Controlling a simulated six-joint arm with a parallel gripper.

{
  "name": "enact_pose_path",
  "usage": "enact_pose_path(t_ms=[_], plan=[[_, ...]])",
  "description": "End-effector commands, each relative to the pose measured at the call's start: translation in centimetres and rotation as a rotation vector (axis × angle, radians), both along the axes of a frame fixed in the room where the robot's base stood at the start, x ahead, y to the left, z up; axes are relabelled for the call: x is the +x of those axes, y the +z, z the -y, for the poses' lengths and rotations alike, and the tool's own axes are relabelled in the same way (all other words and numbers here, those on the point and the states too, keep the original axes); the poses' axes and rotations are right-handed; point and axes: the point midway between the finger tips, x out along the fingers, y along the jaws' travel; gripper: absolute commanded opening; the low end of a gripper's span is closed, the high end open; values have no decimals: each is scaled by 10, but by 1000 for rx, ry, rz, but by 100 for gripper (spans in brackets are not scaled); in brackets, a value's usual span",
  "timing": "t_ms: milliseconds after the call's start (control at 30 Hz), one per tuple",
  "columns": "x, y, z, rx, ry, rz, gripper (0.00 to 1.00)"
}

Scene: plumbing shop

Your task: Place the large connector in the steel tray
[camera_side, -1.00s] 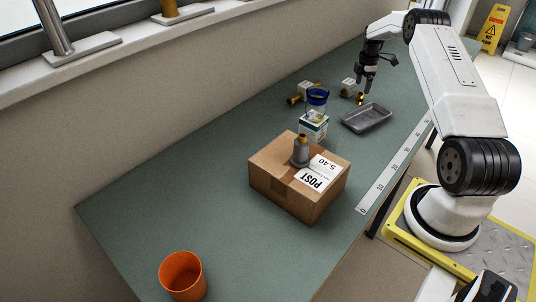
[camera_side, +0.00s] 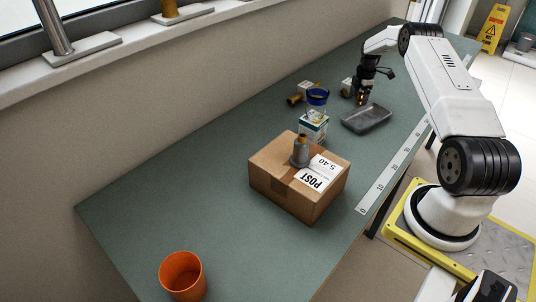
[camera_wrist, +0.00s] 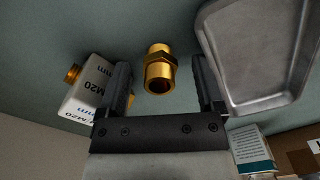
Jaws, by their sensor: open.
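A brass connector with a hex collar (camera_wrist: 160,70) stands on the bench between the fingers of my open gripper (camera_wrist: 164,88) in the wrist view; I cannot tell whether the fingers touch it. Another brass fitting (camera_side: 294,99) lies on the bench further left, by a white block.
A white block marked M20 (camera_wrist: 90,88) is close to the left finger. A cardboard box (camera_side: 286,184) with a grey bottle (camera_side: 300,152) and an orange cup (camera_side: 183,276) are nearer the camera.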

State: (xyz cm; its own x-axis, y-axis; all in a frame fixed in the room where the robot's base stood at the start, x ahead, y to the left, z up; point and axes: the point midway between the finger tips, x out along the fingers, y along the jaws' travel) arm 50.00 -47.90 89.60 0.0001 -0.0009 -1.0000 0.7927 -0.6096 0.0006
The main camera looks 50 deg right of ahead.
Motion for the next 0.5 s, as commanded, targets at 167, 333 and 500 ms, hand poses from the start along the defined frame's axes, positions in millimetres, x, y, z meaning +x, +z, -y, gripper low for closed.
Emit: enact_pose_path(t_ms=[167, 333, 500], plan=[[0, 0, 0, 0, 0, 0, 86], [0, 0, 0, 0, 0, 0, 32], [0, 1, 0, 0, 0, 0, 0]])
